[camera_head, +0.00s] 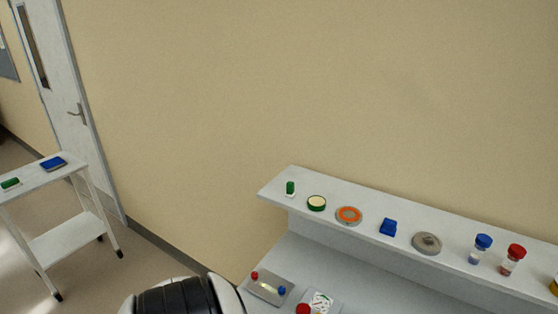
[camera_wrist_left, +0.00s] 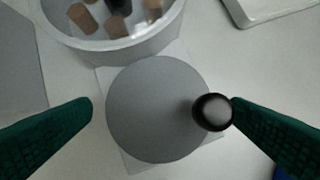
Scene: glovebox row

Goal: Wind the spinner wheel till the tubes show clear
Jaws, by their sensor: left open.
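The grey spinner wheel (camera_wrist_left: 145,125) lies flat in the left wrist view, on a pale square plate (camera_wrist_left: 180,152). A black round knob (camera_wrist_left: 212,111) stands at the wheel's right edge. My left gripper (camera_wrist_left: 163,104) is open, with its green fingers either side of the wheel. The right finger's tip is close beside the knob; I cannot tell whether they touch. A round clear-walled vessel (camera_wrist_left: 150,45) at the top holds several brown tube-like pieces and a dark one. I cannot tell whether their contents are clear. My right gripper is not in view.
In the head view, a raised shelf (camera_head: 275,190) carries lidded dishes, a blue block (camera_head: 388,227), a grey disc (camera_head: 427,243) and blue- and red-capped jars (camera_head: 481,248). A small panel (camera_head: 268,288) sits on the bench below. A white cart (camera_head: 70,240) stands left, near a door (camera_head: 70,95).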

